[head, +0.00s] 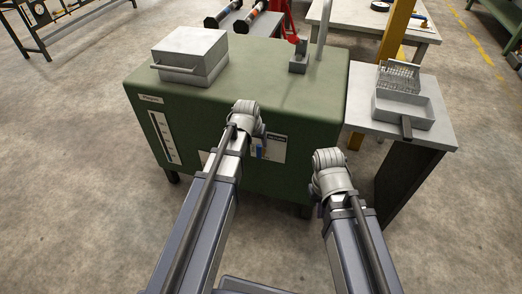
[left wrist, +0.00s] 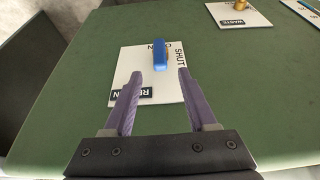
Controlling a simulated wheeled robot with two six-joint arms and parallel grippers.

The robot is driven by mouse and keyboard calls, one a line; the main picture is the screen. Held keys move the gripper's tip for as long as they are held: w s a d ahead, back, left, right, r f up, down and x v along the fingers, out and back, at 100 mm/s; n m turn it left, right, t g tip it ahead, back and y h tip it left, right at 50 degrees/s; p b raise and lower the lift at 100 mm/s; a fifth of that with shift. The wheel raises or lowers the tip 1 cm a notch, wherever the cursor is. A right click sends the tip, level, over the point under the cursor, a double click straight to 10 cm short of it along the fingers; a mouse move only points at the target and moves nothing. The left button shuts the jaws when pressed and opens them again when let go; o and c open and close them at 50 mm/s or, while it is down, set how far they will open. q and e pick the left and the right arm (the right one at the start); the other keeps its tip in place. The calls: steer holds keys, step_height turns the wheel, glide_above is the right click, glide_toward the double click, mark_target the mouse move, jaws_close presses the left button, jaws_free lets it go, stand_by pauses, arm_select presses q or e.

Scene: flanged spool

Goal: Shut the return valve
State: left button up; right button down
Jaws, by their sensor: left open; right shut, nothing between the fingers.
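The return valve has a blue lever (left wrist: 159,53) on a white plate (left wrist: 118,75) fixed to the green cabinet. The plate reads SHUT along one side, and its RETURN label is partly covered by a finger. The lever also shows in the head view (head: 259,151), just beyond my left wrist. My left gripper (left wrist: 160,77) is open, its two purple fingers pointing at the plate. The lever lies between and a little beyond the fingertips, with no contact visible. My right gripper (head: 329,166) is shut and empty, to the right of the cabinet front; its fingers are mostly hidden.
The WASTE plate (left wrist: 238,14) with a brass knob is beside the return plate. A grey lidded box (head: 190,55) sits on the cabinet top (head: 255,75). The floor at left is clear.

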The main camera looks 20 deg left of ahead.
mark_target(258, 147)
arm_select(q)
steer(key=b+x, duration=0.7)
steer(key=shift+w+f, duration=0.1)
steer(key=shift+f, duration=0.25)
jaws_close()
stand_by(1.2)
